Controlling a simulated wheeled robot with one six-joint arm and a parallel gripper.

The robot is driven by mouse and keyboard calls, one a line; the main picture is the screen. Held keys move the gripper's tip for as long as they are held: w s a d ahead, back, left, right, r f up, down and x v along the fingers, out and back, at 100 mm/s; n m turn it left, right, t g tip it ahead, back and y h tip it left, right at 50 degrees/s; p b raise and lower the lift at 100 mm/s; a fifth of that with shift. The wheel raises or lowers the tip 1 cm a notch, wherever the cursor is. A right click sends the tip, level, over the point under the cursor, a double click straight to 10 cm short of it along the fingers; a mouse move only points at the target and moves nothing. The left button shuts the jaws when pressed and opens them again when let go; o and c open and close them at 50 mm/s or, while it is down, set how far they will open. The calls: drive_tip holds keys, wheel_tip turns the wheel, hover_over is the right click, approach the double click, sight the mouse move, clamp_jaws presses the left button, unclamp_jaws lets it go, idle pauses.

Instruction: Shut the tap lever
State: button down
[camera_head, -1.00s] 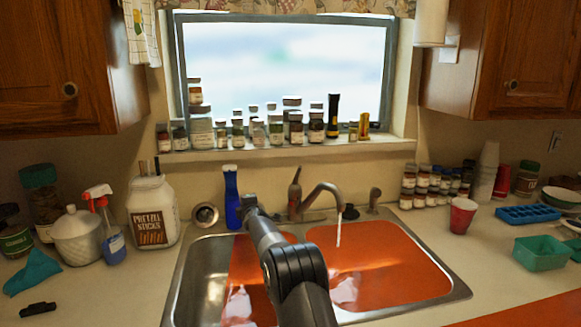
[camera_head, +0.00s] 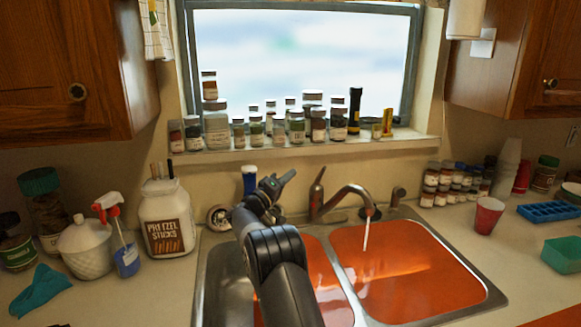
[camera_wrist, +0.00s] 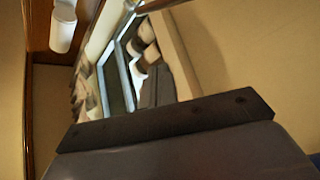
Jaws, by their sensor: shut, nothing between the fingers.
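The tap (camera_head: 348,198) stands behind the double sink, its spout curving right. A thin white stream of water (camera_head: 365,233) falls from the spout into the right basin. In the wrist view, dark parts of my gripper fill the bottom, and the tap lever is not recognisable.
Jars line the window sill (camera_head: 300,150) above. A pretzel jar (camera_head: 167,220) and spray bottle (camera_head: 125,250) stand left of the sink (camera_head: 475,270). A red cup (camera_head: 487,216) and spice jars stand right.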

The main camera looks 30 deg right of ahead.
drive_tip(key=d+p, duration=0.3)
drive_tip(key=d, duration=0.6)
drive_tip(key=shift+d+r, duration=0.2)
drive_tip(key=shift+r, duration=0.15)
idle(0.4)
drive_tip(key=shift+f, duration=0.1)
drive_tip(key=shift+s+f+m+h+b, duration=0.4)
drive_tip(key=shift+s+f+m+b, duration=0.35)
drive_tip(key=shift+b, duration=0.65)
drive_tip(key=shift+r, duration=0.1)
drive_tip(key=shift+s+a+f, duration=0.2)
drive_tip(key=shift+a+f, duration=0.05)
drive_tip(key=shift+a, duration=0.1)
drive_tip(key=b, duration=0.3)
approach(321, 171)
drive_tip(key=a, duration=0.3)
drive_tip(key=shift+s+f, duration=0.2)
drive_tip(key=shift+s, duration=0.2)
